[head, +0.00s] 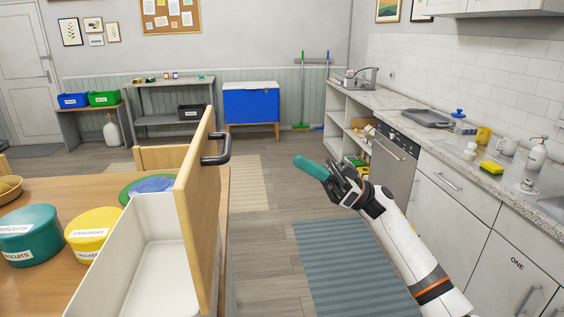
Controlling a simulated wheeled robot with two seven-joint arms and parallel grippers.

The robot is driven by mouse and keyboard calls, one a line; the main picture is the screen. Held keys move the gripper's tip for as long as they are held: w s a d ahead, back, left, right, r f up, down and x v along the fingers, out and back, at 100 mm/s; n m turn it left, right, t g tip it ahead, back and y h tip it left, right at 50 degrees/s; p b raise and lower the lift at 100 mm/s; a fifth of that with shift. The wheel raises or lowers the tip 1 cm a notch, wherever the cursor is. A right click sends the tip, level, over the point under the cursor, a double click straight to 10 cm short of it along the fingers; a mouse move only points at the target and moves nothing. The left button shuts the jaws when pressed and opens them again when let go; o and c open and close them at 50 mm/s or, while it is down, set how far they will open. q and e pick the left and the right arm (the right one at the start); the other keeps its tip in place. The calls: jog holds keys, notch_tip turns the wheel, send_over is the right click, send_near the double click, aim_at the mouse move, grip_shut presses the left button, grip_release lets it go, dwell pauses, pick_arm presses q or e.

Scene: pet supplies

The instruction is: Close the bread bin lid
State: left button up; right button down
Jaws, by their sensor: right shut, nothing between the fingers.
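The bread bin (103,278) is a white, open-topped box at the near right end of the wooden table, and its pale empty inside shows. Its wooden lid (197,200) stands open, about upright along the box's right side. A black handle (222,158) is on the lid's right face, near the top. My right gripper (325,172) is shut, to the right of the lid and clear of it. A teal, rod-like piece shows at its tip; whether it is part of the fingers is unclear. My left gripper is out of view.
A teal tub (28,238) and a yellow tub (93,230) stand left of the bin, with a blue-and-green round item (150,188) behind. A kitchen counter (440,150) runs along the right. Open floor with a striped rug (345,265) lies between.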

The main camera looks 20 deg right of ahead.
jog(key=a+f+p+x, duration=0.1)
jog(key=p+x, duration=0.3)
jog(key=x, duration=0.7)
jog(key=shift+w+a+f, duration=0.25)
jog(key=shift+a+f, duration=0.15)
jog(key=shift+f, duration=0.15)
